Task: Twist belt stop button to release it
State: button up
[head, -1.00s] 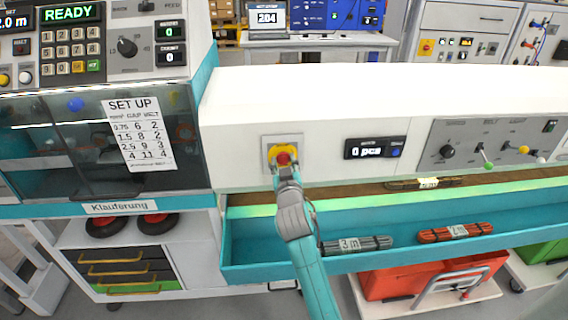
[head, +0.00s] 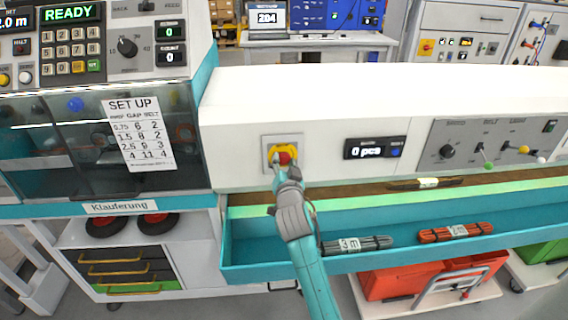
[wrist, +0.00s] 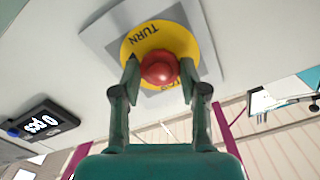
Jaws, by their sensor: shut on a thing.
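The belt stop button is a red mushroom head (wrist: 160,67) on a yellow round collar (wrist: 183,40) marked TURN, set on a grey plate. In the head view the red button (head: 285,158) sits on the white front panel, partly covered by my gripper. My gripper (wrist: 160,80) has one finger on each side of the red head and is shut on it. In the head view my gripper (head: 279,163) reaches up to the button from below.
A counter display (head: 375,148) reading 0 pcs is right of the button. A lever panel (head: 490,142) is farther right. Below lies a teal trough (head: 270,259) with a black and a red cable bundle (head: 456,233).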

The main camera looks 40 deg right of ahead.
dwell(0.3)
jog(key=o, duration=1.2)
jog(key=shift+c, duration=0.2)
jog(key=v, duration=1.2)
